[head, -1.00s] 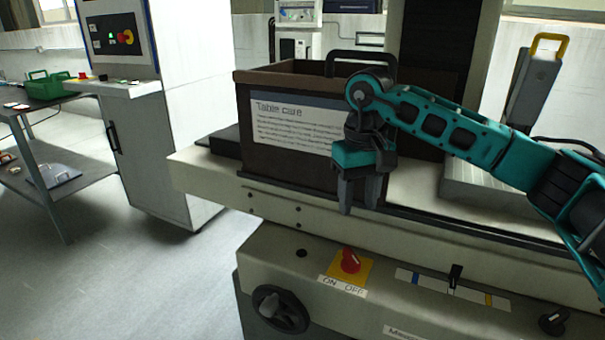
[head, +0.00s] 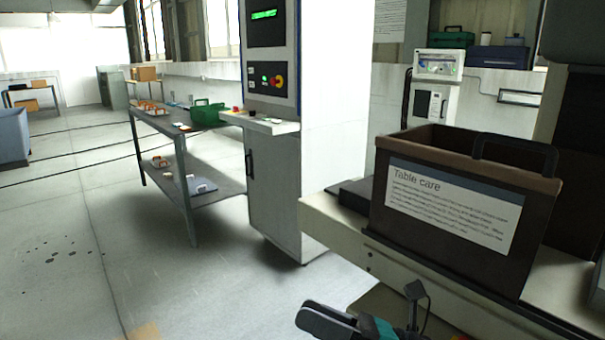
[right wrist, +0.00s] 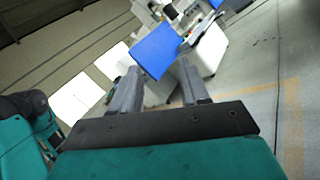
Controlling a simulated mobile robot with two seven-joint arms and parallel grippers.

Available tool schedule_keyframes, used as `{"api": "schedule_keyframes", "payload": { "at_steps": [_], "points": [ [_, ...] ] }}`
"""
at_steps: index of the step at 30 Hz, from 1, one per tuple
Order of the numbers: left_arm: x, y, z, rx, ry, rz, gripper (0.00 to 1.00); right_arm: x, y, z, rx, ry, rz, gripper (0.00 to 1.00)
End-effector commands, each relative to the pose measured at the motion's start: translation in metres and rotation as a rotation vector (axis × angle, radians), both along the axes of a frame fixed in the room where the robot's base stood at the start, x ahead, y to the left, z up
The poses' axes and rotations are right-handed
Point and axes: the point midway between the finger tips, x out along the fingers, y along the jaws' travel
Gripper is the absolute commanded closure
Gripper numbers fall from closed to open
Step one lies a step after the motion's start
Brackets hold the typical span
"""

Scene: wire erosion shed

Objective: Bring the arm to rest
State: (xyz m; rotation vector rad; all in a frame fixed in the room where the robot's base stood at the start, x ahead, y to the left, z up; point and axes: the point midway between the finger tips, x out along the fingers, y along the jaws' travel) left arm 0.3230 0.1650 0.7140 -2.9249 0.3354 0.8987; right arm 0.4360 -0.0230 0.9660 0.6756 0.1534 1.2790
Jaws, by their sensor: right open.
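My right arm shows at the bottom edge of the head view, folded low in front of the machine, with a black and teal part (head: 350,322) in sight. In the right wrist view my right gripper (right wrist: 158,78) has its two grey fingers apart, with nothing between them. A blue panel lies beyond the fingertips, at a distance. The wrist view is tilted. My left gripper is in neither view.
A brown crate (head: 408,215) labelled "Table care" stands on the machine table (head: 330,215) at the right. A control cabinet (head: 335,140) stands left of it. The floor at the left is mostly clear.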

Motion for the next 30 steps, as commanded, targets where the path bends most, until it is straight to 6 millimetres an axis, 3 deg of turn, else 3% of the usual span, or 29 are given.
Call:
{"api": "schedule_keyframes", "payload": {
  "at_steps": [1, 4, 8, 11, 15, 18, 21, 30],
  "points": [
    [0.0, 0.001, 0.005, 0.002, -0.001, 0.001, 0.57, 0.003, -0.008, -0.003, 0.126, 0.201, -0.063, 0.55],
    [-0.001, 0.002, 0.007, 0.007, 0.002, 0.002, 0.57, 0.012, -0.033, -0.024, 0.381, 0.593, -0.185, 0.55],
    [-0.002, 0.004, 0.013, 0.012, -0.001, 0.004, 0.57, 0.008, -0.073, -0.074, 0.74, 1.091, -0.346, 0.55],
    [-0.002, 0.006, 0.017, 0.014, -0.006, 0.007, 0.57, -0.015, -0.104, -0.124, 1.038, 1.442, -0.477, 0.55],
    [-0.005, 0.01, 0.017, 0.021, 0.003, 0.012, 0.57, -0.064, -0.136, -0.187, 1.421, 1.808, -0.647, 0.55],
    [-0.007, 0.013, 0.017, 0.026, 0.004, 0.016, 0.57, -0.096, -0.147, -0.214, 1.616, 1.953, -0.735, 0.55],
    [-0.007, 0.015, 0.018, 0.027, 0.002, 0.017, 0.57, -0.115, -0.153, -0.228, 1.728, 2.025, -0.785, 0.55],
    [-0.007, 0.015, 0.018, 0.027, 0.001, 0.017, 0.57, -0.12, -0.154, -0.233, 1.765, 2.046, -0.8, 0.55]
  ]
}}
